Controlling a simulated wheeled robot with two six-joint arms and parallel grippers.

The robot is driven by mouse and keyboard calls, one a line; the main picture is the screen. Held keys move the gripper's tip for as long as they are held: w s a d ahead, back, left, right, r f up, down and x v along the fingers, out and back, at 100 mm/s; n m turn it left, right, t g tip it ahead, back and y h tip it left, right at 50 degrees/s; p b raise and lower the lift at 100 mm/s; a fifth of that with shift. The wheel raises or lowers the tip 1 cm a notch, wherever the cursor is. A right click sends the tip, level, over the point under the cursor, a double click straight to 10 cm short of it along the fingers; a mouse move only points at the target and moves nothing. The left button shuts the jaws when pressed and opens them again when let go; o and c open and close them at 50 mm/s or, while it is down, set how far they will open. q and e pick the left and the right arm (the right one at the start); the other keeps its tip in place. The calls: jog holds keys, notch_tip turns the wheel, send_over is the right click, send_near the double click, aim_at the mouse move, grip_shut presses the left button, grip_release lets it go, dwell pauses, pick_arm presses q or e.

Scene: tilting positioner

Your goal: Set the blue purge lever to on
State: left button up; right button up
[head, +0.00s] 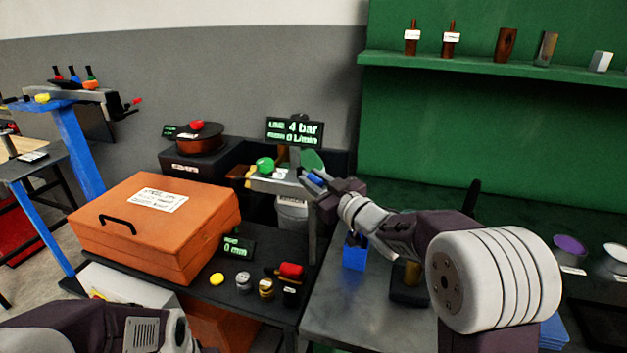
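The blue purge lever (314,179) shows as a small blue piece at the end of the grey manifold, below the pressure display. My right gripper (318,186) reaches in from the right, with its dark fingers right at the blue piece. The fingers overlap the lever and hide part of it. I cannot tell whether they are closed on it or only around it. The lever's exact angle is too small to read. My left arm shows at the bottom left, and its gripper is out of view.
The display (295,131) reads 4 bar and 0 L/min. A green knob (265,165) sits on the manifold to the left. A large orange case (155,225) is at the left. A blue block (355,254) stands below my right forearm. A green shelf (490,66) holds bottles.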

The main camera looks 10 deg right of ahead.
jog(key=shift+o, duration=0.8)
